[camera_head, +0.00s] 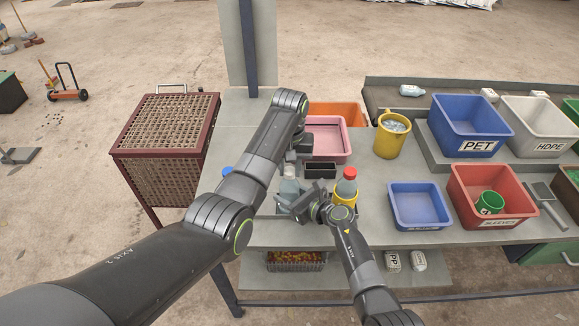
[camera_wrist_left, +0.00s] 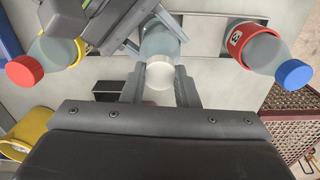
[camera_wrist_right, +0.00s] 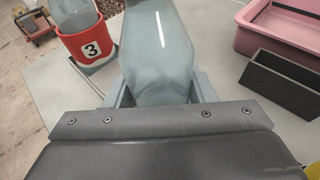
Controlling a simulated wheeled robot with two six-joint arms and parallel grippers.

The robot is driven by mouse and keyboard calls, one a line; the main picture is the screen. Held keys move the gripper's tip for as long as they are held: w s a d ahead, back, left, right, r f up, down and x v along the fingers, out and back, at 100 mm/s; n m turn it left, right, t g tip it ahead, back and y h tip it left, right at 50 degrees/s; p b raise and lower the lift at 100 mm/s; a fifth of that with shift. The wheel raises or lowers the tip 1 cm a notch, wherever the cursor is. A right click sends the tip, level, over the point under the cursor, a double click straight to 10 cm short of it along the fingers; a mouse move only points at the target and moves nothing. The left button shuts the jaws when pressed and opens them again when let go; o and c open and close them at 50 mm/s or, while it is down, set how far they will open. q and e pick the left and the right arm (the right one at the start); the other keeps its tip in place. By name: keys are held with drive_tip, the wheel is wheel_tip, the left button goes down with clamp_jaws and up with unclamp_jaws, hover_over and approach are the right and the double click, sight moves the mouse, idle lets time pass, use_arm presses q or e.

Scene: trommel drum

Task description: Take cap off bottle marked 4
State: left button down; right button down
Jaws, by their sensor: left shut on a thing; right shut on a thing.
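A clear bluish bottle with a white cap (camera_wrist_left: 159,84) is in the middle of the left wrist view; no number shows on it. My left gripper (camera_wrist_left: 160,92) is shut on the white cap from above. My right gripper (camera_wrist_right: 155,92) is shut on the bottle body (camera_wrist_right: 158,45), which fills the middle of the right wrist view. In the head view the bottle (camera_head: 289,188) is partly hidden by my arms. I cannot tell whether the cap still sits tight on the neck.
A red-capped bottle (camera_head: 347,186) in a yellow holder stands close right of my right gripper. A blue-capped bottle (camera_wrist_left: 285,70) stands in a red holder (camera_wrist_right: 88,44) marked 3. A small black box (camera_head: 320,170) and a pink tray (camera_head: 340,148) lie behind.

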use_arm(q)
drive_tip(key=n, duration=2.3)
drive_tip(key=shift+r, duration=0.1)
drive_tip(key=shift+r, duration=0.2)
drive_tip(key=shift+r, duration=0.9)
